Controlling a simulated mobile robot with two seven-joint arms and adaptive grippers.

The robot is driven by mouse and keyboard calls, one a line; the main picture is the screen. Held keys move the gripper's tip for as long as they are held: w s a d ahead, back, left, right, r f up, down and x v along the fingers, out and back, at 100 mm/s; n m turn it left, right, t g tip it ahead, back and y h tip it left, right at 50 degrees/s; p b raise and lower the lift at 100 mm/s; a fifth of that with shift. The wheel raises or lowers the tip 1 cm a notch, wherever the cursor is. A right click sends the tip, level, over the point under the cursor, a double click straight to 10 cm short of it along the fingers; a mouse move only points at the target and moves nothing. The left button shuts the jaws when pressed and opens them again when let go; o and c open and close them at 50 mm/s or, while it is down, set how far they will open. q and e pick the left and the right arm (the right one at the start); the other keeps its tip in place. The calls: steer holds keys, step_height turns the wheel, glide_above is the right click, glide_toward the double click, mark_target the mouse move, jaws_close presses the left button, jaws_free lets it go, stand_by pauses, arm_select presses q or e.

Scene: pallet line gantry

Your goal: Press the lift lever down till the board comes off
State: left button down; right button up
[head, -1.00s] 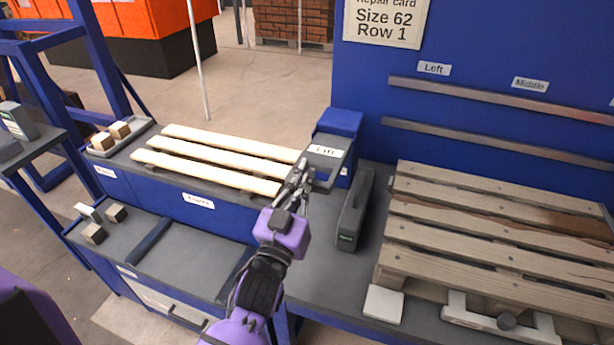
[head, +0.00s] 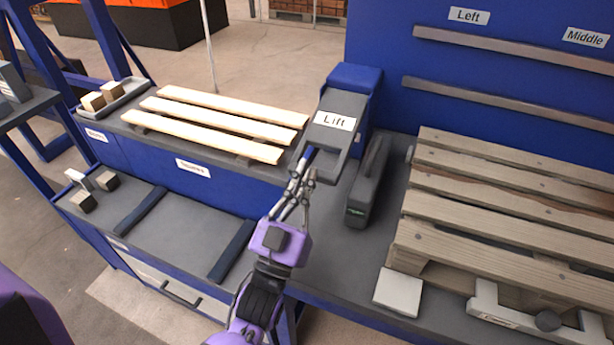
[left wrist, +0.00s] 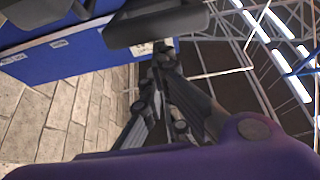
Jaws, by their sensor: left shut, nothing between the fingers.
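The lift lever (head: 322,145) is a dark grey plate with a white "Lift" label, on a blue housing (head: 358,80) left of the pallet. My left gripper (head: 306,165) is shut and empty, its tips at the lever's near left edge. I cannot tell whether they touch it. In the left wrist view the shut fingertips (left wrist: 162,48) are just below a dark bar (left wrist: 155,25), likely the lever. The wooden pallet (head: 500,205) lies at the right, with a darker, reddish-brown board among its grey ones. My right gripper is not in view.
Pale boards (head: 220,122) lie on the rack at the left. A white block (head: 398,292) and a white bracket (head: 530,320) sit at the pallet's near edge. Small wooden blocks (head: 100,97) lie in a tray.

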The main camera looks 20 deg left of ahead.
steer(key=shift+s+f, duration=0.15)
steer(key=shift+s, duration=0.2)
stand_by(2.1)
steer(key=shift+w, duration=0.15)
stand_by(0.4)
